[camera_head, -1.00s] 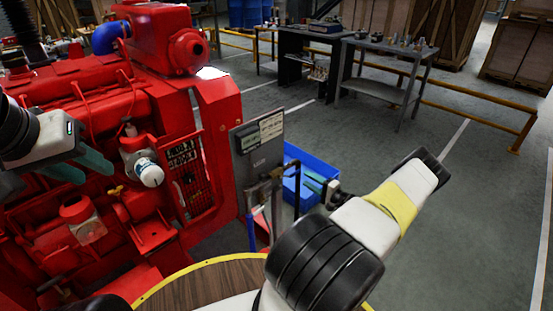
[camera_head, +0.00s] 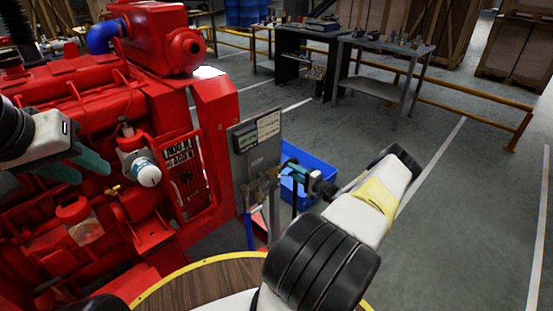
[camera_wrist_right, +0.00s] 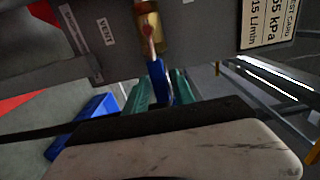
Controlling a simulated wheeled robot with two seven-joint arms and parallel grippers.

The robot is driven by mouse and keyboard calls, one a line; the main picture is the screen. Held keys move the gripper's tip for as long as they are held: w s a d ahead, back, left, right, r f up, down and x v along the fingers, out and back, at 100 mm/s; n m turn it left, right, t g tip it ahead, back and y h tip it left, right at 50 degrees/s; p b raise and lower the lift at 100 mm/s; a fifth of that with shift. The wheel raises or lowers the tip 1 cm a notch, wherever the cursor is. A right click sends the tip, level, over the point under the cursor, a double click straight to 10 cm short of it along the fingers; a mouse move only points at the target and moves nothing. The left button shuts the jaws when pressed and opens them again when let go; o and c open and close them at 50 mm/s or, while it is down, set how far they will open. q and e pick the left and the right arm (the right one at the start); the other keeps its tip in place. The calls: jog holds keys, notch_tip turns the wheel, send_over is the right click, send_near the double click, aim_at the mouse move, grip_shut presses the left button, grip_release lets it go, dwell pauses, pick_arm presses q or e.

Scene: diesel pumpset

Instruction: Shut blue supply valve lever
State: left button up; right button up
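The blue supply valve lever (camera_wrist_right: 159,80) hangs from a brass valve fitting (camera_wrist_right: 149,30) below a grey panel in the right wrist view. My right gripper (camera_wrist_right: 163,85) has its green fingers either side of the lever, with the lever between them. The fingers look apart; contact with the lever is not clear. In the head view my right gripper (camera_head: 292,172) is at the panel's valves, where the lever is hard to make out. My left gripper (camera_head: 78,168) is open and empty in front of the red engine.
The grey panel (camera_head: 257,145) with labels stands beside the red engine (camera_head: 75,110). A blue bin (camera_head: 315,172) lies on the floor behind my right gripper. Workbenches (camera_head: 385,60) and a yellow rail stand farther back. The floor to the right is clear.

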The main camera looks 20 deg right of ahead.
grip_shut()
dwell(1.2)
